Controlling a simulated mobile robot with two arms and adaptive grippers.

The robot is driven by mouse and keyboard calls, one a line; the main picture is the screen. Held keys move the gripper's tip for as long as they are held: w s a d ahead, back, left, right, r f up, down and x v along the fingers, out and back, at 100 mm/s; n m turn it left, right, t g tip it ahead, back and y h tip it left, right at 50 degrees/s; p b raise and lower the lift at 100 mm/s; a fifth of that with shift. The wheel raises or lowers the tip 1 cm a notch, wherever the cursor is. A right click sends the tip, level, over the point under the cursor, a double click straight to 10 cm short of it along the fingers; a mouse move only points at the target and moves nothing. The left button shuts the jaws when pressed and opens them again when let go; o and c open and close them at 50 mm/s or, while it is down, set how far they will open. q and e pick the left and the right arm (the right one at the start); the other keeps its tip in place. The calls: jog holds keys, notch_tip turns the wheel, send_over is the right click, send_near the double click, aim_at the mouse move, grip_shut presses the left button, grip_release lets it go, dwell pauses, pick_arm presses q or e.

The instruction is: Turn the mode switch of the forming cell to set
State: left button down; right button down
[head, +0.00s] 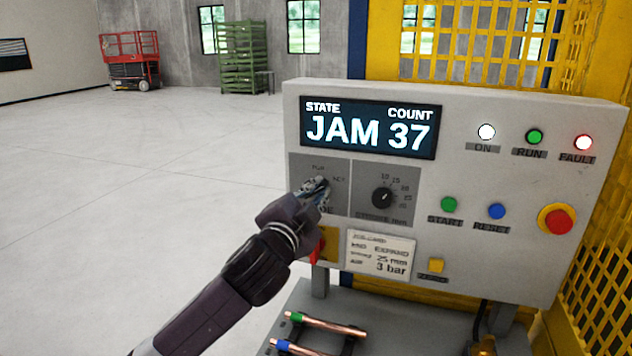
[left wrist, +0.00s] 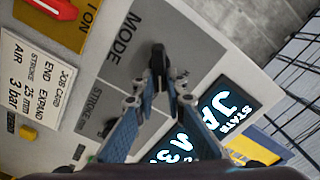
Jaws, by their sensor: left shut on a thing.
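The forming cell's control panel (head: 460,150) fills the right of the head view, its display (head: 368,128) reading JAM 37. The mode switch is a black knob (left wrist: 157,62) on a grey plate marked MODE in the left wrist view. My left gripper (head: 318,190) is at the panel's lower left and hides most of this knob in the head view. In the left wrist view its blue fingers (left wrist: 157,88) close on the knob from both sides. Which mark the knob points to cannot be read. My right gripper is not in view.
The stroke dial (head: 382,198) sits just right of the mode plate. A red switch (head: 318,250) is just below my left gripper. Copper tubes (head: 325,328) lie on a stand under the panel. Yellow mesh guarding (head: 480,40) stands behind; the floor at left is clear.

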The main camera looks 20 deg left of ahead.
pick_arm(q)
jog(key=shift+m+p, duration=0.3)
jog(key=shift+m, duration=0.3)
jog(key=shift+f, duration=0.1)
jog(key=c, duration=2)
grip_release()
jog(key=shift+o, duration=0.2)
jog(key=shift+s, duration=0.1)
jog(key=s, duration=1.1)
jog(key=shift+s+a, duration=0.15)
jog(key=shift+s, duration=0.25)
